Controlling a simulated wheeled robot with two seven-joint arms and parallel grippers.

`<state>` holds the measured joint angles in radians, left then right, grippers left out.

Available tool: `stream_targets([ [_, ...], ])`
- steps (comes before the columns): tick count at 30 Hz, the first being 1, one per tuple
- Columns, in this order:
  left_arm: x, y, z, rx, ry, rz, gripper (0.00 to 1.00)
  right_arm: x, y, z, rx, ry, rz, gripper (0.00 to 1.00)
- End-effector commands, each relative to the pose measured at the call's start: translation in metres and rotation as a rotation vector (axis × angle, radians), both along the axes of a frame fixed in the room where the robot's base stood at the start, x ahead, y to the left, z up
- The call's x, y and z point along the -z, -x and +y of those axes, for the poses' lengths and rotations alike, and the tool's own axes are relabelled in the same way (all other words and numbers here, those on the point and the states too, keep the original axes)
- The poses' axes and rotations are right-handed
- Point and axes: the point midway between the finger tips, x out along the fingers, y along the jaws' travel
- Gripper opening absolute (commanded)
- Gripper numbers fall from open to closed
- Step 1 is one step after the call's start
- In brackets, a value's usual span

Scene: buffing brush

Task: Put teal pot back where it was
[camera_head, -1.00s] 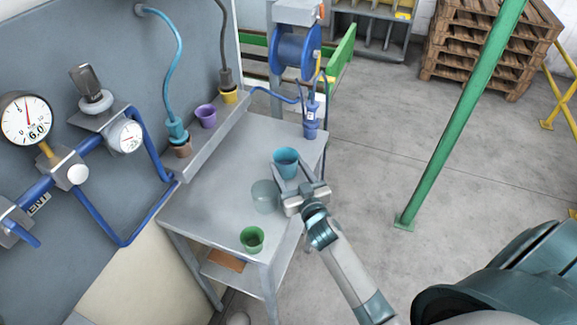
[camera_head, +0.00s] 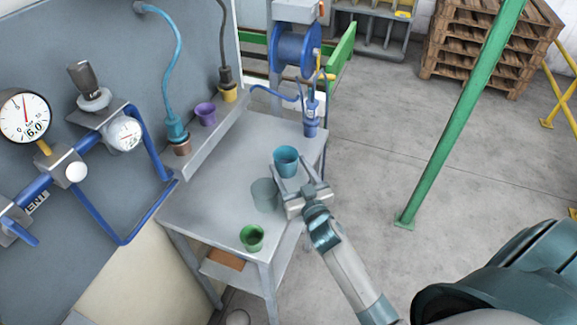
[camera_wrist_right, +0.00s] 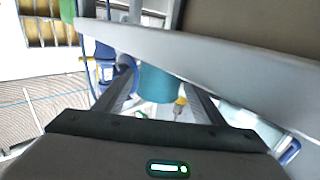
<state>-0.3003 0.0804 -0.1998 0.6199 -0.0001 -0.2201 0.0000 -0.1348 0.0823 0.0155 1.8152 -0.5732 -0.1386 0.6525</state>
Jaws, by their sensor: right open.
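The teal pot (camera_head: 286,162) is upright near the right side of the grey metal table (camera_head: 205,215). My right gripper (camera_head: 294,180) is open, its fingers reaching toward the pot from the front. In the right wrist view the teal pot (camera_wrist_right: 160,84) shows between the two open fingers (camera_wrist_right: 163,90). I cannot tell whether the fingers touch it or whether it rests fully on the table. A dull grey-green round patch (camera_head: 264,195) shows left of the gripper; I cannot tell whether it is a mark or a shadow. My left gripper is not in view.
A green pot (camera_head: 251,238) stands at the table's front. On the raised back ledge are a brown pot (camera_head: 182,147), a purple pot (camera_head: 205,113) and a yellow pot (camera_head: 229,93). A blue hose reel (camera_head: 297,50) stands behind. A green post (camera_head: 455,125) rises on the right.

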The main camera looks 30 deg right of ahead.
Motion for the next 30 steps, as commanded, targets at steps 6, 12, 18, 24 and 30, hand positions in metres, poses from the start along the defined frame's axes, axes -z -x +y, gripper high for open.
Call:
stream_targets([
  [6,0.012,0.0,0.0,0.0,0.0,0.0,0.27,0.004,0.036,0.003,0.0,-0.001,0.002,0.64],
  [12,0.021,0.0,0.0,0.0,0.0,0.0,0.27,0.003,0.071,0.005,0.0,-0.002,0.002,0.64],
  [18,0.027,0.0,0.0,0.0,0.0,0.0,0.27,0.002,0.096,0.007,0.0,-0.001,0.002,0.64],
  [24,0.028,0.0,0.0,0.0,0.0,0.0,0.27,0.0,0.105,0.008,0.0,0.0,0.001,0.64],
  [30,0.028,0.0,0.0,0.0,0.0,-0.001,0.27,0.0,0.106,0.008,0.0,0.0,0.001,0.64],
])
